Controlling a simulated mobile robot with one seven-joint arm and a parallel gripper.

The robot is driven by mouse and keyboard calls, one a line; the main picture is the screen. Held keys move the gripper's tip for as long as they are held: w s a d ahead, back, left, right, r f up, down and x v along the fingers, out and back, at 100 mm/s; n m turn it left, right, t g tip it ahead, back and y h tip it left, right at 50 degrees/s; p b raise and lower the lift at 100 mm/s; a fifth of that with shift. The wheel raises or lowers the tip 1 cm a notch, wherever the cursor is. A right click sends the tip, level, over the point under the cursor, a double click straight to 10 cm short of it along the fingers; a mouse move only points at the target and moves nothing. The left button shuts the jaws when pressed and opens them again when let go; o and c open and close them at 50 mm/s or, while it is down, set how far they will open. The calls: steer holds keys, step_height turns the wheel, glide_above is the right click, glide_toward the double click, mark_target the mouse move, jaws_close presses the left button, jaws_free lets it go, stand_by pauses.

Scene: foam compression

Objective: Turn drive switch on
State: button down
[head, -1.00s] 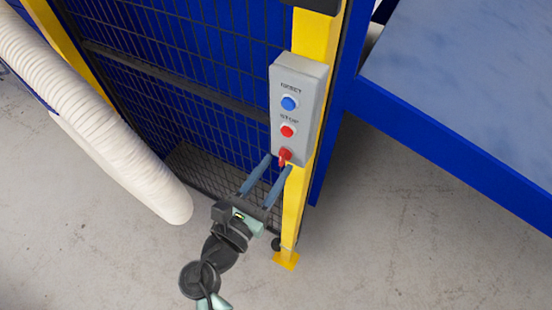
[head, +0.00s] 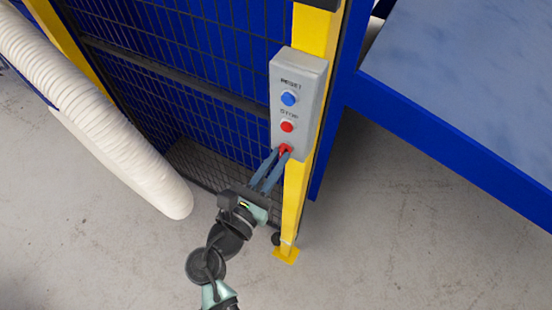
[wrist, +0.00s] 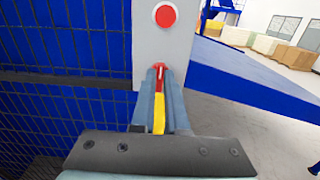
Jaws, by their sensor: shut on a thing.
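The grey control box (head: 306,92) is fixed to a yellow post. It carries a blue RESET button (head: 288,99), a red STOP button (head: 287,127) and the red drive switch (head: 285,149) at its lower end. The STOP button (wrist: 165,16) and the red switch (wrist: 160,70) also show in the wrist view. My gripper (head: 279,151) reaches up from below, its two blue-grey fingers close together and shut on the switch. In the wrist view, the fingers (wrist: 158,78) lie on both sides of the red lever. The fingers hide part of the switch.
The yellow post (head: 294,207) stands directly behind the fingers. Blue mesh fencing (head: 215,85) is to the left, with a ribbed white hose (head: 105,120) in front. A blue-framed table (head: 455,150) is to the right. Bare concrete floor lies below.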

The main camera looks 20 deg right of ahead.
steer(key=shift+m, duration=0.3)
steer(key=shift+s+d+f+m+b, duration=0.1)
steer(key=shift+f+m+b, duration=0.05)
steer(key=shift+m+b, duration=3.85)
steer(key=shift+s+f+m+b, duration=0.1)
steer(key=shift+m+b, duration=3.25)
steer(key=shift+m, duration=1.25)
steer(key=c, duration=0.9)
jaws_free()
